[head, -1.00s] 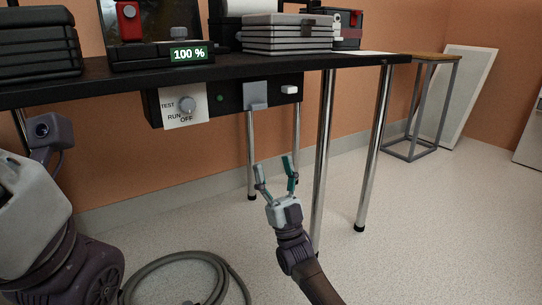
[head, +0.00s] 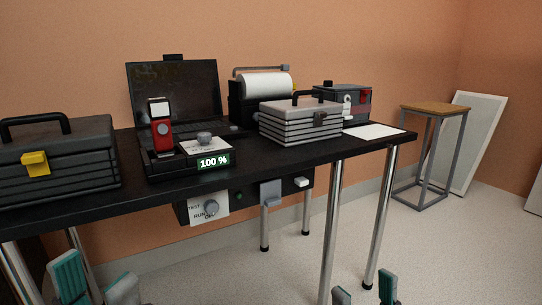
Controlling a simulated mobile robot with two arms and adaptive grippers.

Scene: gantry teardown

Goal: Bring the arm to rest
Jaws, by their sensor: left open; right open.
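My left gripper (head: 94,284) shows at the bottom left of the head view, only its two teal-padded fingertips, spread apart with nothing between them. It is low, in front of the black table (head: 245,168). My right gripper (head: 365,293) shows at the bottom edge, right of centre. Its two fingertips are apart and empty, in front of the table's right-hand legs. The rest of both arms is below the picture.
A black toolbox (head: 75,175), a laptop-like case (head: 175,95), a red handheld device (head: 161,130) in a dock reading 100 %, and a grey case (head: 298,126) stand on the table. A dial panel (head: 208,208) hangs beneath. A wooden-topped stool (head: 435,110) stands right.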

